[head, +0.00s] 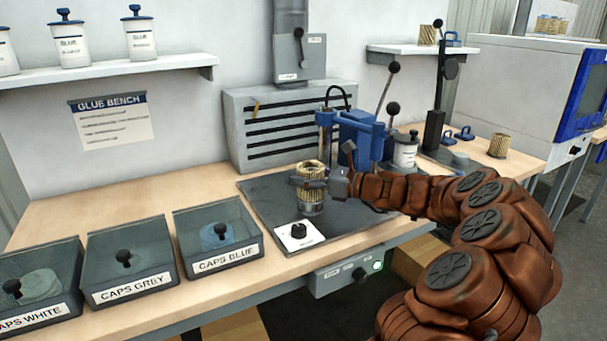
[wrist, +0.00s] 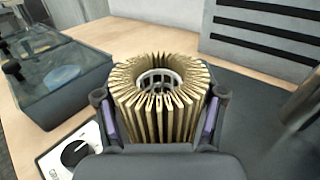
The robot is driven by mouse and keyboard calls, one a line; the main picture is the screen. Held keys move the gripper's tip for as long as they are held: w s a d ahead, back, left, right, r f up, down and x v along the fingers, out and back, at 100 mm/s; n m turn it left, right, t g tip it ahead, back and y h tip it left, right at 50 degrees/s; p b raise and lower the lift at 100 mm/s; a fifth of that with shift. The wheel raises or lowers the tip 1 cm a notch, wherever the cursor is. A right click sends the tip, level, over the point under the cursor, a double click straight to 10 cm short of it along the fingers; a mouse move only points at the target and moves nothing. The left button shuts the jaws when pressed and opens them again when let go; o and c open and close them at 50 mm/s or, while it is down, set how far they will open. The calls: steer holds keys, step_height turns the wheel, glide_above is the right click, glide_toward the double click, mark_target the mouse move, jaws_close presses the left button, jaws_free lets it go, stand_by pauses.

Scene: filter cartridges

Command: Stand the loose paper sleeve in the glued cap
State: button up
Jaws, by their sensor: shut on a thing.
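The paper sleeve (head: 311,169) is a tan, pleated ring, upright above the dark work mat (head: 262,197). My gripper (head: 309,183) is closed around its sides. In the wrist view the sleeve (wrist: 155,95) fills the middle, with one finger pad of my gripper (wrist: 159,122) pressed to each side. A pale grid-like core shows inside its opening. In the head view a grey round base (head: 311,208) shows directly under the sleeve. The glued cap cannot be made out, and whether the sleeve touches what is below it cannot be told.
A blue press (head: 345,130) stands close behind my gripper. A white dial plate (head: 298,235) is in front. Lidded bins for white, grey and blue caps (head: 217,235) line the left. A vented grey box (head: 285,130) is at the back. Another pleated sleeve (head: 498,145) stands far right.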

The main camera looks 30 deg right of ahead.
steer(key=shift+f, duration=0.25)
steer(key=o, duration=1.2)
steer(key=shift+c, duration=0.2)
steer(key=v, duration=1.2)
